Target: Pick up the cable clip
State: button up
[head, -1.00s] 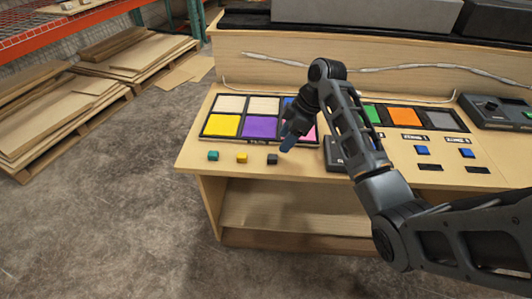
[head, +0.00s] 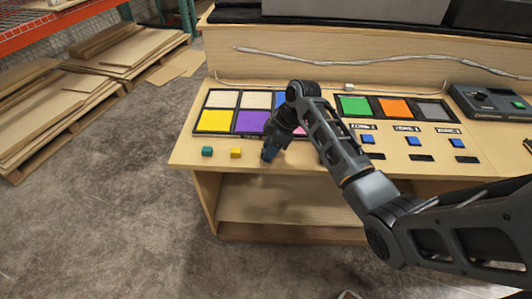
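I cannot single out the cable clip for sure. A small dark block stood near the table's front edge in the earlier view, in line with a teal cube (head: 207,151) and a yellow cube (head: 236,153). My gripper (head: 268,156) now points down over that spot and hides it. I cannot tell whether the fingers touch the block or are open or shut. A small pale piece (head: 349,87) lies by the thin cable at the back of the table and is too small to identify.
A panel of coloured squares (head: 214,120) lies behind the cubes, partly hidden by my arm. A second panel (head: 354,106), several blue blocks (head: 413,141) and a grey console (head: 485,100) are to the right. A cable (head: 300,54) runs along the raised back. The table's front edge (head: 225,168) is close.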

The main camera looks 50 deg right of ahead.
grip_shut()
jog(key=shift+r, duration=0.1)
